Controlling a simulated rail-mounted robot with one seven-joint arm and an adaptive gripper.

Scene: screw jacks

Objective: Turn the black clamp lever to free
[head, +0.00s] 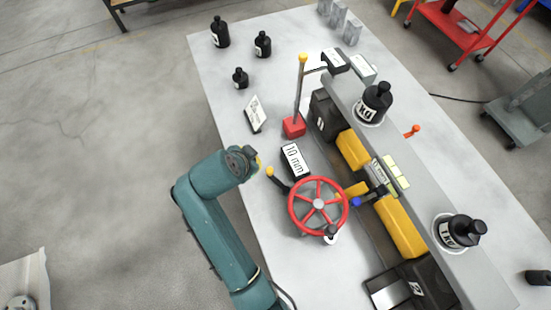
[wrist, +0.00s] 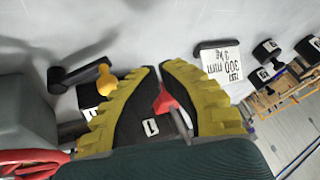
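The black clamp lever (head: 281,182) has a yellow knob and sits left of the red handwheel (head: 318,206). In the wrist view the lever (wrist: 78,74) is at the left, its yellow knob close to my left finger. My gripper (wrist: 159,70) has yellow fingers with black pads; a gap shows between the tips, with nothing held. In the head view only a bit of yellow at my gripper (head: 257,161) shows past my arm, just above and left of the knob. Whether a finger touches the knob cannot be told.
A 10 mm sign (head: 294,160) stands behind the wheel. A red-based post (head: 294,126) and a tilted card (head: 256,114) stand farther back. A long grey beam (head: 415,172) carries black weights on the right. The table's left edge is clear near my arm.

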